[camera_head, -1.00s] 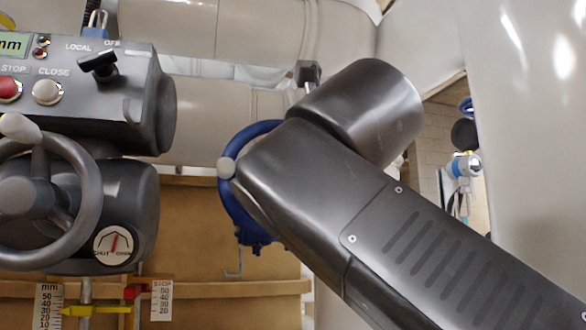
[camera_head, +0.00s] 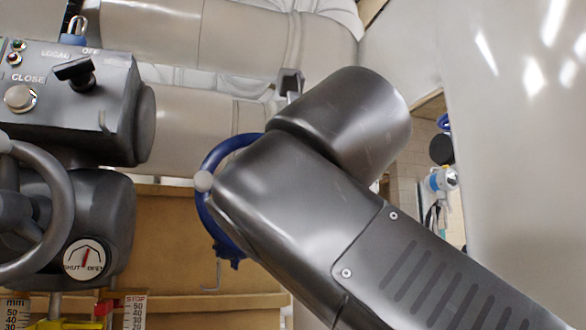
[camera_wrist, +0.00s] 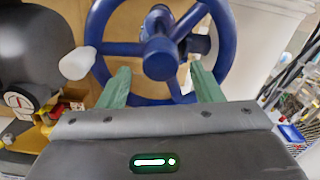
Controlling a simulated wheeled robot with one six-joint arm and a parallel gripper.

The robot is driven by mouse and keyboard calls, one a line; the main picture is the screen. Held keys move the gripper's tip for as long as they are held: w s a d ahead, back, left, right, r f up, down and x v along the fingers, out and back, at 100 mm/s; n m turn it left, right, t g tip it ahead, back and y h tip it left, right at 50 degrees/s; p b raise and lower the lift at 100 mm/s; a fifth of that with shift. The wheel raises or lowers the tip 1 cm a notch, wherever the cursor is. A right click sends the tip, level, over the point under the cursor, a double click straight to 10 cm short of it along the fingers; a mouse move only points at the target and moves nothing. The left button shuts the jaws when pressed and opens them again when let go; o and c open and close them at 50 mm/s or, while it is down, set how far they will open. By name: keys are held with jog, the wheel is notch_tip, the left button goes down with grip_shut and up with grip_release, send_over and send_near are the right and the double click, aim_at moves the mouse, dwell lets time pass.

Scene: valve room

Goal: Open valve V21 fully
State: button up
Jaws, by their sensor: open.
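A blue handwheel (camera_head: 211,166) with a pale knob (camera_head: 203,181) on its rim is partly hidden behind my arm in the head view. In the wrist view the blue handwheel (camera_wrist: 99,22) fills the upper middle, with its hub, spokes and pale knob (camera_wrist: 77,63) at left. My gripper (camera_wrist: 161,76) shows there as two green fingers set wide apart, pointing at the wheel's lower part, below and either side of the hub. Nothing is held between them. Whether a finger touches the wheel I cannot tell. The gripper is hidden in the head view. No V21 label is readable.
A dark actuator (camera_head: 75,110) with buttons, a grey handwheel (camera_head: 62,190) and a SHUT/OPEN dial (camera_head: 84,259) stands close left of the blue wheel. Large beige pipes (camera_head: 195,130) run behind. A large pale surface (camera_head: 510,150) bounds the right side.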

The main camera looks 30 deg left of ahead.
jog(key=p+v, duration=0.2)
jog(key=v, duration=1)
dwell(0.7)
jog(key=shift+s+d, duration=0.1)
dwell(0.8)
jog(key=shift+b+x, duration=0.45)
jog(key=shift+x, duration=2.4)
jog(key=shift+s+d, duration=0.1)
